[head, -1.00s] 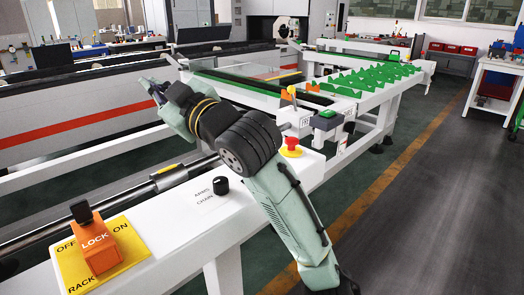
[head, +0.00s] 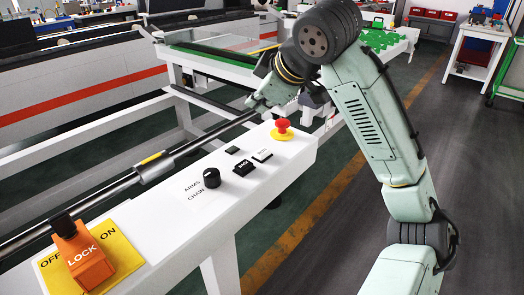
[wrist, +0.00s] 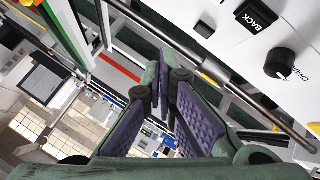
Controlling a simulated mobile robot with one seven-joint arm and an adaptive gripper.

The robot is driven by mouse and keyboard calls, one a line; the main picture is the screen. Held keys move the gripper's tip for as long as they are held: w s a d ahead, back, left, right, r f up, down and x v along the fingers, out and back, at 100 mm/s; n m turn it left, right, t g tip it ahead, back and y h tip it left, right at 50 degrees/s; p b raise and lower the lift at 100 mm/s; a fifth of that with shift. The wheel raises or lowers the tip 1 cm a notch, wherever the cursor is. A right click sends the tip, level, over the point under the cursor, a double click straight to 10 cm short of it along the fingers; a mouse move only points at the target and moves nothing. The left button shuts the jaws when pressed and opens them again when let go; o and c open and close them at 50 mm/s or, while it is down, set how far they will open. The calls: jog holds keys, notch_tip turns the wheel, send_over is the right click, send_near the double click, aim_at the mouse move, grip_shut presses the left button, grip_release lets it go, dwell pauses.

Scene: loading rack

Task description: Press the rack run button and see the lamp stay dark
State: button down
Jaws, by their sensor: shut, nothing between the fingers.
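The white run button (head: 262,155) sits on the rack's white top rail, its label small, between a black BACK button (head: 243,167) and the red emergency stop (head: 282,128). A small dark square (head: 232,150), perhaps the lamp, lies beside them and looks unlit; it also shows in the wrist view (wrist: 205,28). My gripper (head: 256,103) is above the far side of the rail, apart from the buttons. In the wrist view its fingers (wrist: 163,88) are closed together and empty. The run button is not visible in the wrist view.
A black ARMS/CHAIN knob (head: 211,178) stands left of the buttons. An orange LOCK piece (head: 85,262) covers the OFF/ON rack switch on its yellow plate (head: 125,250). A long dark rod (head: 110,188) runs behind the rail. Open floor lies to the right.

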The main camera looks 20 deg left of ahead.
jog(key=b, duration=0.6)
send_over(260, 153)
notch_tip(260, 153, down, 7)
jog(key=shift+f+b, duration=0.6)
jog(key=shift+f, duration=0.25)
dwell(0.4)
jog(key=shift+f, duration=0.4)
jog(key=shift+f+b, duration=0.35)
jog(key=shift+f, duration=0.1)
dwell(0.5)
dwell(0.3)
jog(key=shift+r+p, duration=0.85)
jog(key=shift+r, duration=0.1)
